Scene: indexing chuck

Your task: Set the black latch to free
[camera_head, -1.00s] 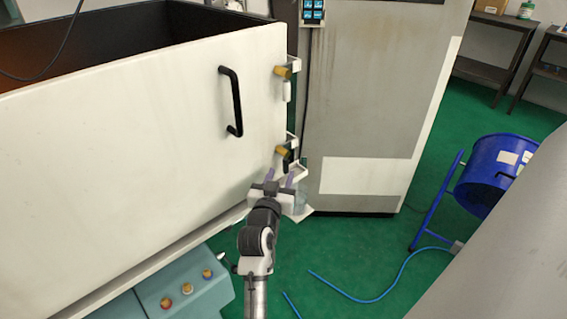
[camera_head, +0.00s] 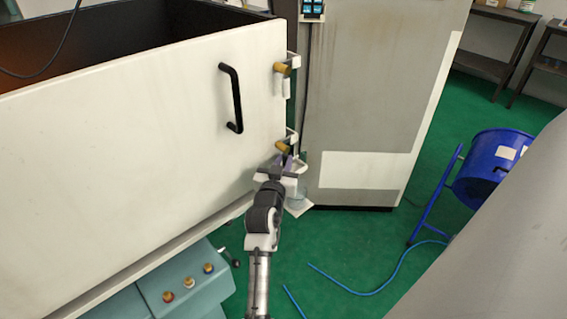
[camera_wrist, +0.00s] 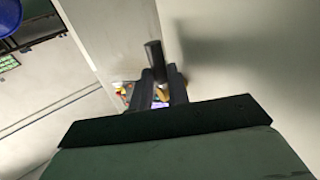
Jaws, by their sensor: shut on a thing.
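The black latch (camera_wrist: 155,62) shows in the wrist view as a dark, stubby handle standing up between the fingertips. In the head view it is mostly hidden by my gripper, just under the lower brass knob (camera_head: 284,145) at the right edge of the white door (camera_head: 130,140). My gripper (camera_head: 286,163) is at that spot, shut on the latch. In the wrist view my gripper (camera_wrist: 161,75) has one dark finger on each side of the handle, and a brass part shows between the fingers below it.
A black door handle (camera_head: 236,98) and an upper brass knob (camera_head: 281,68) are above my gripper. A grey cabinet (camera_head: 365,100) stands close to its right. A teal box with coloured buttons (camera_head: 187,283) is at lower left, a blue drum (camera_head: 490,165) at far right.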

